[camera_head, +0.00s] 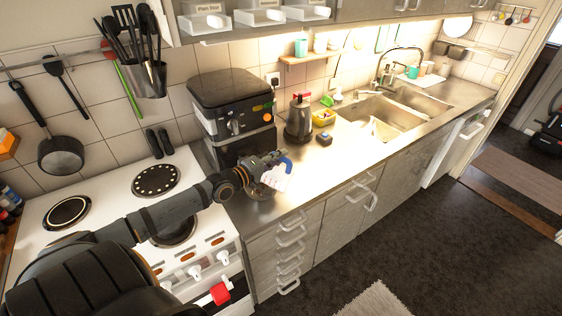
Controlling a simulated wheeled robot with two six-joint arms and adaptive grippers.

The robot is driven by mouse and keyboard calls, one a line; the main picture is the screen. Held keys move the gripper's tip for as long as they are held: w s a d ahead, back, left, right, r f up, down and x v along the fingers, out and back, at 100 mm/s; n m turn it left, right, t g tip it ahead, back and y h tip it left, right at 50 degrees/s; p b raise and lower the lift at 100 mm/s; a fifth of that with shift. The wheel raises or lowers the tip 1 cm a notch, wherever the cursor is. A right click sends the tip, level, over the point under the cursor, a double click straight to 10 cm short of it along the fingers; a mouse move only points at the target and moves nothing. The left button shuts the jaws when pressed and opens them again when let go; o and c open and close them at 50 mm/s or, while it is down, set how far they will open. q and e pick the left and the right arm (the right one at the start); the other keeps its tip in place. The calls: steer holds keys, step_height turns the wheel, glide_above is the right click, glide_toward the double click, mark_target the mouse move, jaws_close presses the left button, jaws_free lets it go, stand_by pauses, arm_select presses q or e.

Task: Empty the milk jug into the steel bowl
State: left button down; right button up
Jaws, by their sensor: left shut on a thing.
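My left gripper (268,166) reaches over the counter from the left and is shut on the milk jug (276,179). The jug is small and white, with a blue part beside the fingers, and looks tilted. A round steel rim just below it looks like the steel bowl (258,193), on the counter near the cooker. The jug and gripper hide much of the bowl. I cannot tell whether the jug touches the bowl or whether milk is flowing. My right gripper is not in view.
A black air fryer (232,105) stands behind the gripper, and a kettle (299,118) stands to its right. The white cooker (120,205) lies under my left arm.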

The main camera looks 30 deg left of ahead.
arm_select(q)
steer(key=shift+a+f, duration=0.15)
steer(key=shift+a, duration=0.15)
steer(key=shift+n+b, duration=0.3)
steer(key=shift+b, duration=0.1)
steer(key=shift+s+a+b, duration=0.1)
steer(key=shift+a+b, duration=0.25)
steer(key=shift+b, duration=0.15)
steer(key=shift+a+n, duration=0.1)
steer(key=shift+n, duration=0.3)
steer(key=shift+a+t, duration=0.1)
steer(key=shift+t, duration=0.2)
stand_by(0.6)
